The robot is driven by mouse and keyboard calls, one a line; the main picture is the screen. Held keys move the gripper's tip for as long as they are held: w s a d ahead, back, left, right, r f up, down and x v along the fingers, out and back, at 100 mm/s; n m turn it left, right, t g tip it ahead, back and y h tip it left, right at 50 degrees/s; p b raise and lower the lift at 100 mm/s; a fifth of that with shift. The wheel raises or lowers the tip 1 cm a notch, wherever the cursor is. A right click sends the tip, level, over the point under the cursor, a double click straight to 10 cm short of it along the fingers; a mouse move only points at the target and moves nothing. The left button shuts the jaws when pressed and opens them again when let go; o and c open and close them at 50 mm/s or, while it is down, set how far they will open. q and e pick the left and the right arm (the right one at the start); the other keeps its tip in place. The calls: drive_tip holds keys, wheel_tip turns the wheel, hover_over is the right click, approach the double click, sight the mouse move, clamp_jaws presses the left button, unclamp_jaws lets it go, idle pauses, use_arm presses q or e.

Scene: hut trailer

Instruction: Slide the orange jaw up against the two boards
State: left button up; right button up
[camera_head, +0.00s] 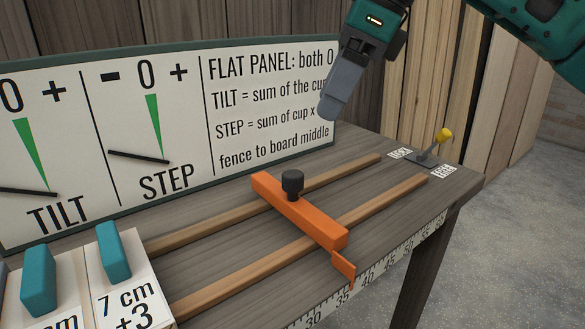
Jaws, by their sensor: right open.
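The orange jaw (300,212) is a bar lying across two wooden rails, with a black knob (292,183) on top and a bent pointer at its front end near the 35 mark. At the lower left are two pale labelled pieces with teal grips, side by side, which look like the two boards; the right one (122,290) reads "7 cm +3", and the left one (62,308) is cut off by the frame. A clear gap separates them from the jaw. My right gripper (335,100) is open and empty, above and behind the jaw, in front of the sign. My left gripper is out of view.
A large sign (272,75) with TILT and STEP dials stands along the back. A small lever with a yellow knob (443,135) is at the table's right end. A numbered scale (385,262) lines the front edge. The rails (225,273) between jaw and boards are clear.

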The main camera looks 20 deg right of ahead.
sight(295, 173)
drive_tip(key=b+x, duration=0.3)
drive_tip(key=x, duration=0.8)
drive_tip(key=shift+s+f, duration=0.1)
drive_tip(key=shift+f, duration=0.15)
drive_tip(key=shift+a+f, duration=0.25)
drive_tip(key=shift+f, duration=0.3)
drive_tip(key=shift+c, duration=0.2)
clamp_jaws()
